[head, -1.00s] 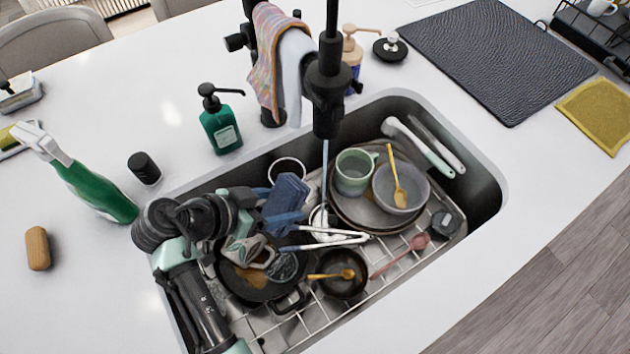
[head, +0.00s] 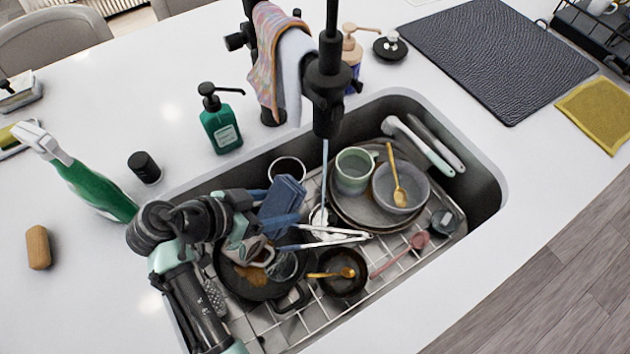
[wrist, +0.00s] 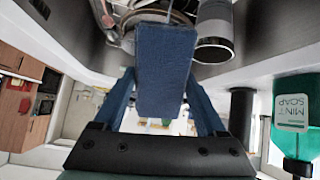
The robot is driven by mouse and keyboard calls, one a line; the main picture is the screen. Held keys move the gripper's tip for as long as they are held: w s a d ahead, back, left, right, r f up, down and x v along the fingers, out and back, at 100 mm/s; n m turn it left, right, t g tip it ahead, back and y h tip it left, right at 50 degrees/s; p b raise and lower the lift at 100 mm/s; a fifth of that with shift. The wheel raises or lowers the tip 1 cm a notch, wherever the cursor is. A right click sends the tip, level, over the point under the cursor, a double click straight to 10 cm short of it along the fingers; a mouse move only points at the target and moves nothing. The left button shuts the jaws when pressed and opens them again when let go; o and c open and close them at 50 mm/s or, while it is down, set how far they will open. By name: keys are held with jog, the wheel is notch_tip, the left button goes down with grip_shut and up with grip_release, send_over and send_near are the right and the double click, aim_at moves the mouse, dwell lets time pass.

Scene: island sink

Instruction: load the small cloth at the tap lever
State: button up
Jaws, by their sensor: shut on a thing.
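Two cloths hang over the black tap (head: 330,75) behind the sink: a multicoloured striped cloth (head: 268,50) and a pale grey-white cloth (head: 293,75) beside it. My gripper (head: 268,218) is over the left part of the sink, below and apart from both cloths. It is shut on a blue textured slab (head: 284,196), which also shows between the blue fingers in the wrist view (wrist: 165,70). I cannot tell whether the slab is a sponge or folded cloth. Neither hanging cloth can be made out in the wrist view.
The sink holds a pan (head: 250,282), stacked plates with a green mug (head: 354,172) and a grey bowl (head: 385,190), tongs, spoons and a small dark bowl (head: 343,285) on a wire rack. A green soap bottle (head: 221,125) stands behind the sink. The front-right counter is clear.

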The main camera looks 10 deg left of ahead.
aim_at(287, 233)
dwell(0.4)
jog(key=p+v, duration=0.2)
jog(key=v, duration=0.2)
jog(key=shift+p, duration=0.3)
jog(key=shift+p+v, duration=0.65)
jog(key=shift+v, duration=0.55)
jog(key=shift+s+f, duration=0.1)
jog(key=shift+f, duration=0.05)
jog(key=shift+d+f, duration=0.1)
jog(key=shift+f, duration=0.2)
jog(key=d+f+n+y, duration=0.1)
jog(key=f, duration=0.1)
jog(key=d+f+n+t+y, duration=0.1)
jog(key=d+f, duration=0.1)
jog(key=d+f+n+y, duration=0.1)
jog(key=d+f+n, duration=0.1)
jog(key=shift+s+f+t, duration=0.1)
jog(key=shift+f+t, duration=0.2)
jog(key=shift+f, duration=0.05)
jog(key=d+r+n+y, duration=0.2)
jog(key=d+n+y, duration=0.1)
jog(key=d, duration=0.9)
jog(key=shift+w+r+n+t, duration=0.15)
jog(key=shift+w+n+t, duration=0.15)
jog(key=shift+w+n, duration=0.1)
